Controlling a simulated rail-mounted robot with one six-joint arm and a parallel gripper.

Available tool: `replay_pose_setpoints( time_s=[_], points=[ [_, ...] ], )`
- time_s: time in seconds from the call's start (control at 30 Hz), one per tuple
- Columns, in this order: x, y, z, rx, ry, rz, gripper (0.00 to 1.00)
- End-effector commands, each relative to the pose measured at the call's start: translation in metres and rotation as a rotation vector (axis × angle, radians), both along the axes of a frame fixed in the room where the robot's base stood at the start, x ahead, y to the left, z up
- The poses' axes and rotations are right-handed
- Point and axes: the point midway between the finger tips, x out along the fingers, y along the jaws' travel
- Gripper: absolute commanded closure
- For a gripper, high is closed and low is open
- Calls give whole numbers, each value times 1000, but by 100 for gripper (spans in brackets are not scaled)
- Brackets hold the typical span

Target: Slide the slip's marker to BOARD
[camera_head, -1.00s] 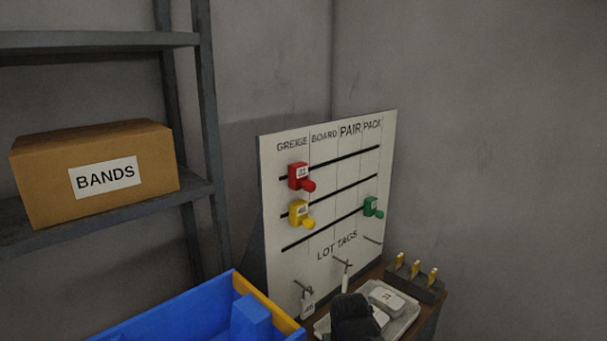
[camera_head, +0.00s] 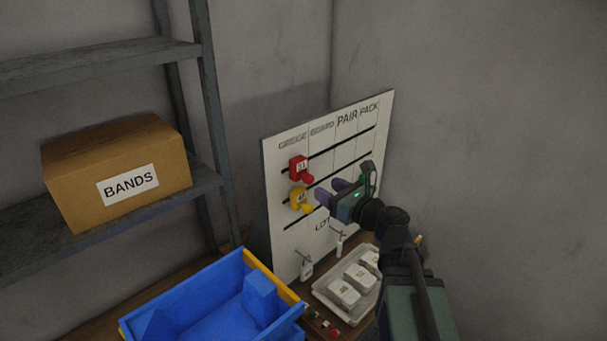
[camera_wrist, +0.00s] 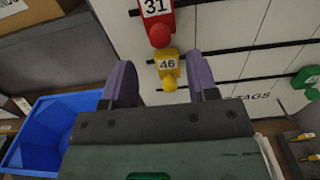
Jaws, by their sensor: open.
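The white board (camera_head: 285,240) has columns headed GREIGE, BOARD, PAIR and PACK, crossed by dark slots. A red marker (camera_head: 298,168), numbered 31 in the wrist view (camera_wrist: 157,14), sits in the top slot under GREIGE. A yellow marker (camera_head: 298,197), numbered 46 in the wrist view (camera_wrist: 167,63), sits in the middle slot, also under GREIGE. A green marker (camera_wrist: 307,82) is at the right, partly hidden by my arm in the head view. My gripper (camera_head: 330,189) is open and empty, facing the board right of the yellow marker. No slip can be made out.
Tags hang on hooks (camera_head: 306,268) low on the board. A tray (camera_head: 325,292) with white packets and a blue bin (camera_head: 135,325) stand below. A shelf with a BANDS box (camera_head: 75,190) is at left.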

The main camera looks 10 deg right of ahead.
Motion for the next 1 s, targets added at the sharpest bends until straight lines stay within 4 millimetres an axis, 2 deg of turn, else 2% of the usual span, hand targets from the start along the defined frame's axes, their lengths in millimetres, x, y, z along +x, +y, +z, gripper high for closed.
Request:
replay_pose_setpoints(
  time_s=[0.2,0.4,0.73,1.0],
  points=[
    [45,28,0,-2,0,3,47],
    [74,49,0,-3,-1,2,47],
    [79,54,0,-4,-1,1,47],
    [79,53,0,-4,-1,2,88]
  ],
)
